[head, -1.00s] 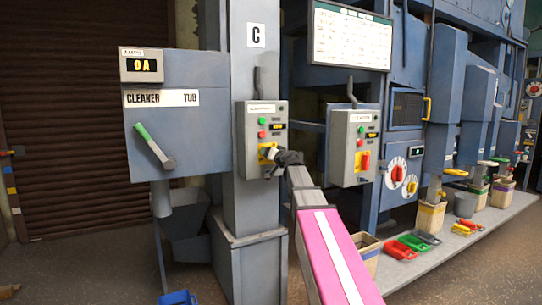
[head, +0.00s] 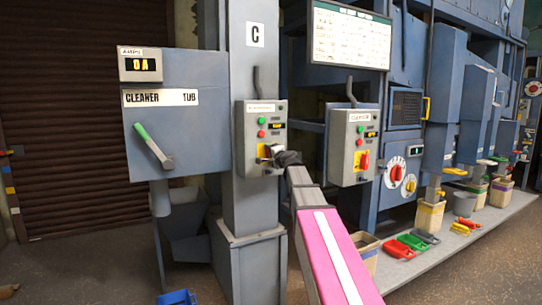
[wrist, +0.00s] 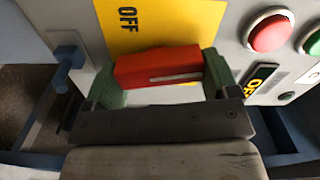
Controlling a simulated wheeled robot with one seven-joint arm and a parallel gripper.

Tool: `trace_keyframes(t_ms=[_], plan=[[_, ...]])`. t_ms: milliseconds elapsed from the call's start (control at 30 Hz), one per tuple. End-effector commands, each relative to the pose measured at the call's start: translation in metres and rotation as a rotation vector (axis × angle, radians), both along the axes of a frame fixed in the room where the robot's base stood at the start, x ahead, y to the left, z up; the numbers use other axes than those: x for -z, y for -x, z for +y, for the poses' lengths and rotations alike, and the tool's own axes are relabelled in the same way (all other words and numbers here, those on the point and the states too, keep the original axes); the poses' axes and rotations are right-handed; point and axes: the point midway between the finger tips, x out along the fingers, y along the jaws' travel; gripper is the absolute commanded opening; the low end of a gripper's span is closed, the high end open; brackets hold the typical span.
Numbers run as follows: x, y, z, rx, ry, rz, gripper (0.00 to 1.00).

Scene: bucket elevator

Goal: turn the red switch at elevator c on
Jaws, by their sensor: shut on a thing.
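The grey control box (head: 246,140) at column C (head: 255,35) carries a yellow switch plate (head: 262,151). The red switch (wrist: 158,66) shows in the wrist view as a red handle with a white line, lying between two green fingers. My gripper (wrist: 165,78) is shut on it. The handle lies lengthwise across the picture, in line with the direction of the buttons. In the head view my gripper (head: 272,153) hides the switch.
A red button (wrist: 268,32) and a green button (wrist: 312,42) sit right of the switch, near a small orange-lit display (wrist: 262,80). A similar box (head: 352,130) stands to the right. A cleaner tub panel with a green-handled lever (head: 152,143) is at left.

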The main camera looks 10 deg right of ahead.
Motion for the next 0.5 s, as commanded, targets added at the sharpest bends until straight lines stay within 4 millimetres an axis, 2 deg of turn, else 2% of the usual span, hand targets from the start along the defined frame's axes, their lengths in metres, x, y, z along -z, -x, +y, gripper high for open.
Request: trace_keyframes(t_ms=[200, 500], plan=[[0.0011, 0.0001, -0.0004, 0.0, -0.124, 0.04, 0.57], [0.0017, 0.0002, -0.0004, 0.0, -0.208, 0.068, 0.57]])
